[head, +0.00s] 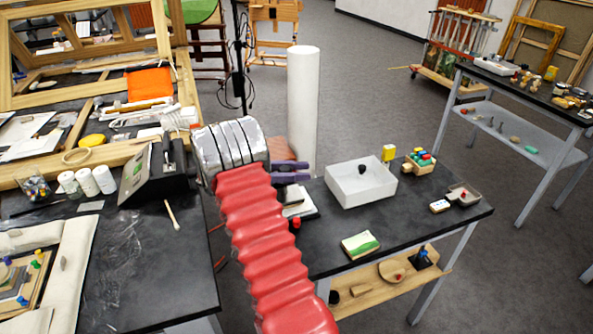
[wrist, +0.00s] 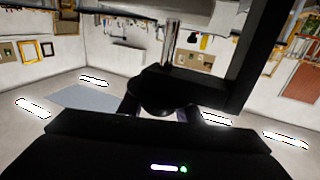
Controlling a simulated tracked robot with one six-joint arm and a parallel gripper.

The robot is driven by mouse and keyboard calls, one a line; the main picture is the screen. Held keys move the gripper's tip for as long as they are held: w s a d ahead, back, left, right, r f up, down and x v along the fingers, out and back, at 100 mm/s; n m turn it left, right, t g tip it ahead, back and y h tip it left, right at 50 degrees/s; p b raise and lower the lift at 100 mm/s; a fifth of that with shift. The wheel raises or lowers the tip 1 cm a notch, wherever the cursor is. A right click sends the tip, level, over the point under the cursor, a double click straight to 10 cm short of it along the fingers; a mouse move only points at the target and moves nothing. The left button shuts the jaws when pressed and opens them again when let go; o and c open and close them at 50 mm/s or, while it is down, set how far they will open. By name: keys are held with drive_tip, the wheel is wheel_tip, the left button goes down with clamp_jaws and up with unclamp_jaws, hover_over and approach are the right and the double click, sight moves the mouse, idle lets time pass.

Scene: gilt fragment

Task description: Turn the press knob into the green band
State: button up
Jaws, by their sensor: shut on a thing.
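My gripper (head: 290,171) has its purple fingers at the left end of the dark table, past the silver end of my red arm. In the wrist view, which is upside down, my gripper (wrist: 160,108) is closed around a dark rounded knob (wrist: 165,102). A chrome rod (wrist: 171,45) and a black press frame (wrist: 243,60) show behind the knob. In the head view a small pale-topped base (head: 301,204) sits just under the fingers, with the knob hidden there. I cannot make out the green band or a pointer in either view.
A white open box (head: 361,186) holding a dark lump stands right of my gripper. A red-capped item (head: 296,222) and a green-and-white block (head: 360,245) are nearer. A tall white cylinder (head: 303,105) stands behind. A cluttered workbench (head: 150,285) is at left.

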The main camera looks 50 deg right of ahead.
drive_tip(key=shift+r+m+g+y, duration=0.15)
drive_tip(key=shift+m+g+y, duration=0.25)
drive_tip(key=shift+m, duration=0.1)
drive_tip(key=o, duration=1)
drive_tip(key=shift+o, duration=0.2)
drive_tip(key=shift+a, duration=0.1)
